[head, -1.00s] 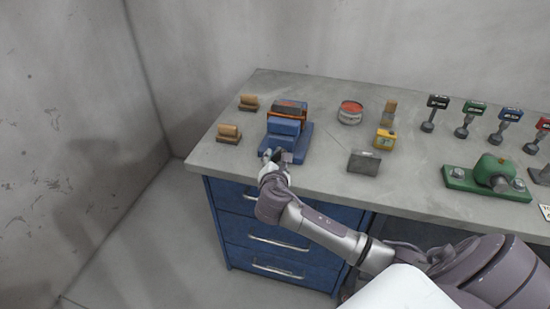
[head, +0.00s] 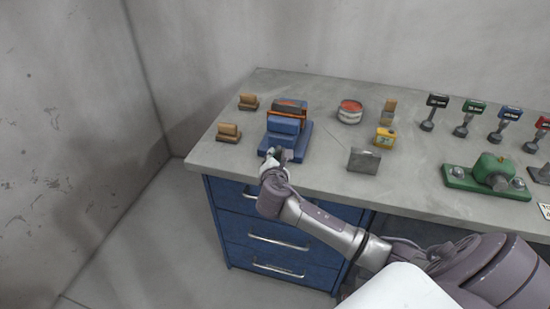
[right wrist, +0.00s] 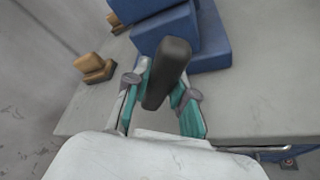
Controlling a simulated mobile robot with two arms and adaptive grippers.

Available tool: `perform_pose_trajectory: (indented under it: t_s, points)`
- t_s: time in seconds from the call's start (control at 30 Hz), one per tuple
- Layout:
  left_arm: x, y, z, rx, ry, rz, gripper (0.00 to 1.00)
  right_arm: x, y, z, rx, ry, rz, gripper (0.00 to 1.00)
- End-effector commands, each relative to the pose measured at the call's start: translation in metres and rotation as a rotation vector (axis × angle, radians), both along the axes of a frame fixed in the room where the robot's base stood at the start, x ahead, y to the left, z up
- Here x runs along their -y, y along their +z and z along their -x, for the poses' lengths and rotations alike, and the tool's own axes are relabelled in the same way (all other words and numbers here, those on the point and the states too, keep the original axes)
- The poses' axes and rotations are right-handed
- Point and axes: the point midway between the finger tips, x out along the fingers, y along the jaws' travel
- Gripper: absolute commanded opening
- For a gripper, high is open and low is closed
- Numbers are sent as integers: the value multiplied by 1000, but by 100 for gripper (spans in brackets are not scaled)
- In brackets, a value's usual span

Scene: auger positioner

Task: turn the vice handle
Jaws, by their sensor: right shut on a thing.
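The blue vice (head: 285,125) stands on the bench near its front left corner, with an orange part between its jaws. It also shows at the top of the right wrist view (right wrist: 215,45). The vice handle (right wrist: 168,72) is a dark, rounded bar at the vice's front, slanting in the right wrist view. My right gripper (head: 274,153) is at the front of the vice. In the right wrist view its teal fingers (right wrist: 163,92) are on both sides of the handle, shut on it. The far contact is partly hidden by the handle. My left gripper is not in view.
Wooden-handled brushes (head: 228,133) lie left of the vice. A red-topped tin (head: 350,111), a yellow box (head: 385,138) and a grey block (head: 363,160) stand to its right. A green device (head: 487,177) is farther right. Blue drawers (head: 265,232) are below the bench.

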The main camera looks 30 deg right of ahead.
Motion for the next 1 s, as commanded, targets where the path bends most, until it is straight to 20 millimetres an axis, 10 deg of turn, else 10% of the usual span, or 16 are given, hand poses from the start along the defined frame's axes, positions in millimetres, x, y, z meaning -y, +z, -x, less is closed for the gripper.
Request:
perform_pose_trajectory:
  t_s: [1.0]
  points:
    - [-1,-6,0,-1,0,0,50,0,0,0,120,0,-104,0]
